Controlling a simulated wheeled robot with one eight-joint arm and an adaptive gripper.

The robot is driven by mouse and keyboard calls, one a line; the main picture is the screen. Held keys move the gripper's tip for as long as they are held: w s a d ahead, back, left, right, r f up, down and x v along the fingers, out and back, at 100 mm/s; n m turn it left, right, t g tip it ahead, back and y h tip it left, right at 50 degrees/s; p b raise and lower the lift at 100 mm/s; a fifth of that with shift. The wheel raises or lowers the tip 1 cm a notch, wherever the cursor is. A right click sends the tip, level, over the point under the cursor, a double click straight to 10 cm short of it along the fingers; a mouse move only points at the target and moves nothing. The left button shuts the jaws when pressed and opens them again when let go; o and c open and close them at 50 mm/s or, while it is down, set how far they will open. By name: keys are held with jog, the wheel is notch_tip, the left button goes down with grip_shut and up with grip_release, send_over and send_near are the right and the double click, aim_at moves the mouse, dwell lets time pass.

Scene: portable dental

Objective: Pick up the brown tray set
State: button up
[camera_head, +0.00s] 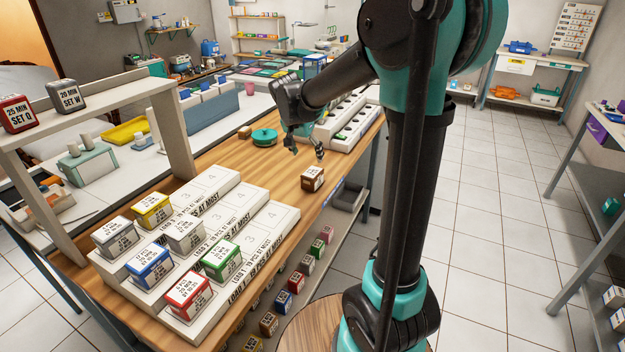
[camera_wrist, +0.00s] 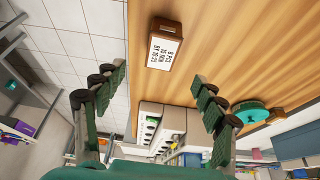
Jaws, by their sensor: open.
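The brown tray set (camera_head: 312,179) is a small brown box with a white printed label, sitting on the wooden bench top near its right edge. In the wrist view the brown box (camera_wrist: 164,43) lies beyond my fingertips, close to the bench edge, with its label visible. My gripper (camera_head: 305,150) is open and empty. It is just behind the box in the head view, with its fingers spread and apart from the box. In the wrist view my gripper (camera_wrist: 159,78) has one finger on each side of the picture and nothing between them.
White stepped racks (camera_head: 243,234) holding several coloured boxes fill the front of the bench. A round green object (camera_head: 264,137) and a small brown block (camera_head: 244,132) are left of my gripper. A white slotted rack (camera_head: 345,122) stands behind. Bare wood surrounds the brown box.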

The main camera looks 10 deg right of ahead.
aim_at(312, 172)
jog(key=x, duration=0.7)
jog(key=shift+f, duration=0.15)
jog(key=shift+x, duration=2.65)
jog(key=shift+a, duration=0.15)
jog(key=c, duration=1.4)
